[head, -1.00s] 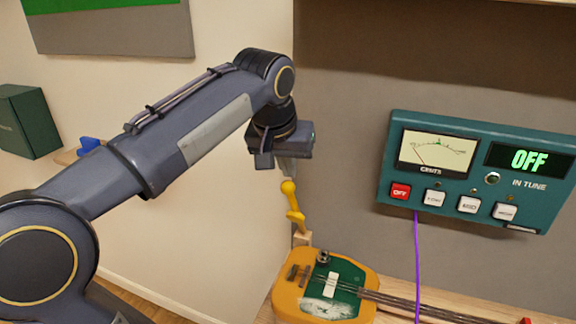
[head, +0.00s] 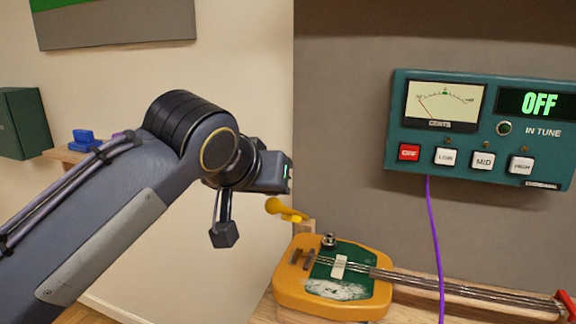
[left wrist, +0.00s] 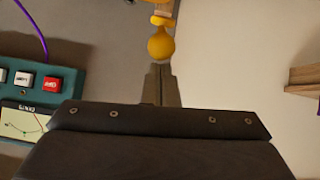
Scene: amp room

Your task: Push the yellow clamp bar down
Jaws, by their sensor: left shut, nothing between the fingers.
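The yellow clamp bar (head: 285,210) lies tilted, close to level, behind the guitar's body end in the head view. Its rounded knob (left wrist: 161,44) points left toward my arm and shows in the left wrist view just beyond my fingertips. My left gripper (left wrist: 160,68) is shut and empty. Its tips are at the knob, but I cannot tell whether they touch it. In the head view my left wrist hides the fingers. The yellow-orange guitar (head: 290,290) lies beside the clamp bar's wooden post (head: 307,227). My right gripper is not in view.
A teal tuner panel (head: 480,130) reading OFF hangs on the wall at right, with a purple cable (head: 436,240) hanging from it. A dark green box (head: 22,122) and a shelf with a blue object (head: 84,138) are at left.

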